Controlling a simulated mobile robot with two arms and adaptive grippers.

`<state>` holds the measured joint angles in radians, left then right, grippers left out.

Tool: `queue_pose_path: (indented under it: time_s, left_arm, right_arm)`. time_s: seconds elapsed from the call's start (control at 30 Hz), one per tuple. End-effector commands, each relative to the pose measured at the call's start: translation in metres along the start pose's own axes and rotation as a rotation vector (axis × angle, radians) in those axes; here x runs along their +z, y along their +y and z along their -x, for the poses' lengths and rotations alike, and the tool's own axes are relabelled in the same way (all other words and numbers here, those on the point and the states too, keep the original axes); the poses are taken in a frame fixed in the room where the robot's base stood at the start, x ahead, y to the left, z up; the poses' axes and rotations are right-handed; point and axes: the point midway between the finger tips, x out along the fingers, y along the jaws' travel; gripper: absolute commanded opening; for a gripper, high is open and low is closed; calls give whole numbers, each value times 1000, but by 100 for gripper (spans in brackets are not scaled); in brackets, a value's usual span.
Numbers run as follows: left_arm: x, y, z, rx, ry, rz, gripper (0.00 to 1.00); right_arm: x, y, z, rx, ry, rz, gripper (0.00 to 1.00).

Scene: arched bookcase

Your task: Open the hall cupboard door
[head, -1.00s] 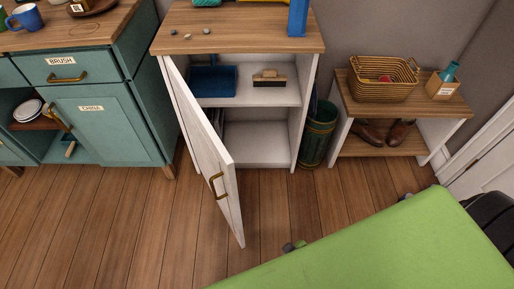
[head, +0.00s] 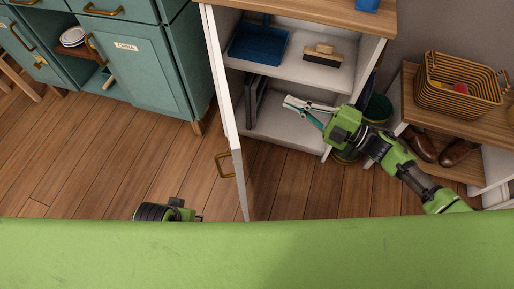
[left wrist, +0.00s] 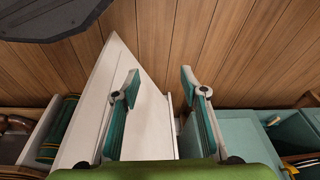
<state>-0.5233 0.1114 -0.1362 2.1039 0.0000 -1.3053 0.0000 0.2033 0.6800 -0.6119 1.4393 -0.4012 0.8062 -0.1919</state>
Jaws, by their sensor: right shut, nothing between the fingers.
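The white hall cupboard (head: 386,55) has a wooden top and open shelves inside. Its white door (head: 228,120) stands open on the left, seen nearly edge-on, with a brass handle (head: 224,165) on its outer face. My right gripper (head: 300,108) is shut and empty in front of the lower compartment, right of the door and apart from it. In the left wrist view my left gripper (left wrist: 160,78) is open, with a white panel (left wrist: 105,105), seemingly the door, behind and beside its fingers. In the head view its fingers are hidden.
A teal cabinet (head: 150,75) stands left of the cupboard. A low bench (head: 490,125) with a wicker basket (head: 455,85) and shoes stands right. A blue dustpan (head: 258,44) and brush (head: 325,55) lie on the upper shelf. Floor left of the door is clear.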

Motion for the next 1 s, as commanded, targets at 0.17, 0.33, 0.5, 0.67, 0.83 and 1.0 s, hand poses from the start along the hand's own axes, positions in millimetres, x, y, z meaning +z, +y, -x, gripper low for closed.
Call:
queue_pose_path:
  time_s: [0.17, 0.33, 0.5, 0.67, 0.83, 1.0]
  left_arm:
    - [-7, -2, 33, -4, 21, 3, 40]
    - [-8, -3, 55, -6, 30, 4, 40]
    - [-9, -3, 63, -6, 32, 4, 40]
    - [-9, -3, 59, -6, 29, 4, 40]
    - [-8, -3, 51, -5, 24, 3, 40]
    - [-8, -3, 44, -5, 21, 4, 40]
  right_arm:
    - [-60, 8, 30, -116, 362, 196, 0]
    - [-93, 6, 66, -197, 578, 273, 0]
    - [-106, 5, 78, -223, 652, 291, 0]
    - [-117, 0, 65, -222, 656, 291, 0]
    - [-137, -9, 37, -219, 656, 290, 0]
    - [-157, -20, 8, -220, 655, 289, 0]
